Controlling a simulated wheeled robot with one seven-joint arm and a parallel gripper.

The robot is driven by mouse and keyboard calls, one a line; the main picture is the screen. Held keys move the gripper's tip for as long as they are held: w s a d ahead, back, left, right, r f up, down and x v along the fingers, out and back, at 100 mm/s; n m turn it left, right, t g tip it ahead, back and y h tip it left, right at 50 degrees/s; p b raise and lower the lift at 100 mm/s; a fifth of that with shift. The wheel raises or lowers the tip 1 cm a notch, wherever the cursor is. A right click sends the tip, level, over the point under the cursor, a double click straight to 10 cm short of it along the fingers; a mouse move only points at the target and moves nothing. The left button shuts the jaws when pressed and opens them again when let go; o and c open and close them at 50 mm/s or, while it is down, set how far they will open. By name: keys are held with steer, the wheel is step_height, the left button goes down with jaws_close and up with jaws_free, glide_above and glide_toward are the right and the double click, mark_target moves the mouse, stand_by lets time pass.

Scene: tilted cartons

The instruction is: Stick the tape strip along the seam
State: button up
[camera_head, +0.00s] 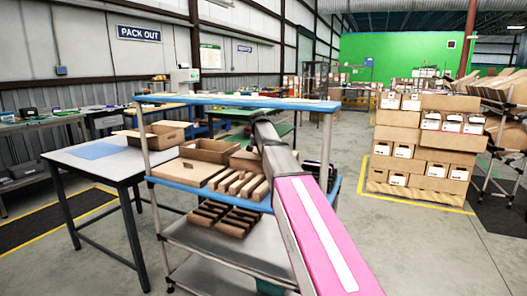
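I cannot make out a tape strip or a seam in this view. An open brown carton (172,137) stands on the left table with a flap spread out. Another open carton (209,152) stands on the cart's middle shelf. A flat, closed-looking carton (187,173) lies in front of it. My arm, pink with a white stripe and grey further out, reaches from the lower right up to the cart. My gripper cannot be seen at the arm's far end, so what it holds is hidden.
The left table (97,172) holds a blue sheet (97,150). Stacked cartons (426,152) stand right, with clear floor between.

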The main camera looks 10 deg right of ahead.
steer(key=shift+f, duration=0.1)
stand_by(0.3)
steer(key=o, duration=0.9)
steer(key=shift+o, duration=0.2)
